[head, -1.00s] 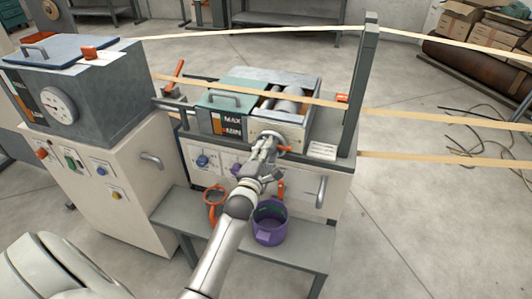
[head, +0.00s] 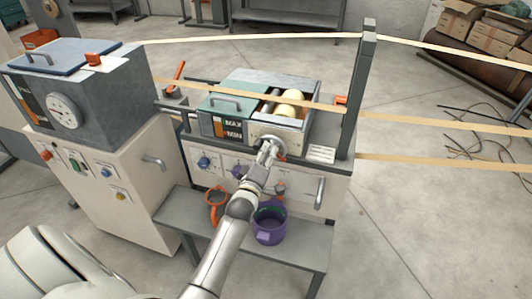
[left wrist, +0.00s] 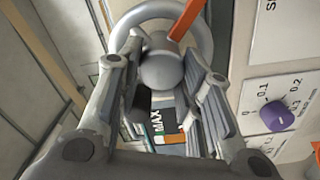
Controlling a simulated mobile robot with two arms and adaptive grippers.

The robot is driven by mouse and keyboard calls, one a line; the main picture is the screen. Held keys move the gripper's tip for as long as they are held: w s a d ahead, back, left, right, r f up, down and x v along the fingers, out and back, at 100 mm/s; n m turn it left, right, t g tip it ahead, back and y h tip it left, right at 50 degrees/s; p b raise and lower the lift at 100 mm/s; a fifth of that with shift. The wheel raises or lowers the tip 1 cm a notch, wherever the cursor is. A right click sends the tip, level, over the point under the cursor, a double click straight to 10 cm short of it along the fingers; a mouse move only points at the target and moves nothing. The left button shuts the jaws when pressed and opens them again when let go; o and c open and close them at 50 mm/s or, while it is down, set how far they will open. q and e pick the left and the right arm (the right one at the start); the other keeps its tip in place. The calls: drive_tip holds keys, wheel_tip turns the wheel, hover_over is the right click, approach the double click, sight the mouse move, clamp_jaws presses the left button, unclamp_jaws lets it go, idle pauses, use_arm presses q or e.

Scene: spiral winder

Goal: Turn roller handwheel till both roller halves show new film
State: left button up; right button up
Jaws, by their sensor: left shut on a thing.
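The roller handwheel (head: 272,146) is on the front of the open resin bath box. In the left wrist view it is a grey ring (left wrist: 203,22) with a round hub and an orange bar across it. My left gripper (head: 266,155) is at the wheel, its fingers closed on either side of the hub; it also shows in the left wrist view (left wrist: 160,75). The roller (head: 293,97) inside the bath shows cream film on its visible surface. A fibre band crosses in front of it, and its underside is hidden. My right gripper is out of view.
A purple bucket (head: 270,224) stands on the low grey bench (head: 300,254) below my left arm. A grey upright post (head: 360,90) rises right of the bath. Tan bands (head: 440,120) run across. A control cabinet (head: 100,190) stands at left.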

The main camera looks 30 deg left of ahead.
use_arm(q)
drive_tip(key=m+p, duration=0.1)
drive_tip(key=m, duration=0.5)
drive_tip(key=shift+d+r+m+p, duration=0.1)
drive_tip(key=shift+m+p, duration=0.2)
drive_tip(key=shift+p, duration=0.1)
drive_tip(key=m, duration=0.2)
drive_tip(key=shift+m, duration=0.3)
drive_tip(key=m, duration=0.3)
drive_tip(key=shift+d+m+p, duration=0.15)
drive_tip(key=shift+m+p, duration=0.15)
drive_tip(key=shift+p, duration=0.05)
drive_tip(key=m, duration=0.2)
drive_tip(key=shift+m, duration=0.4)
drive_tip(key=shift+d+f+m+b, duration=0.1)
drive_tip(key=shift+m+b, duration=0.45)
drive_tip(key=shift+m, duration=2.1)
drive_tip(key=shift+d+f+m+b, duration=0.1)
drive_tip(key=shift+m+b, duration=0.45)
drive_tip(key=shift+m, duration=2.1)
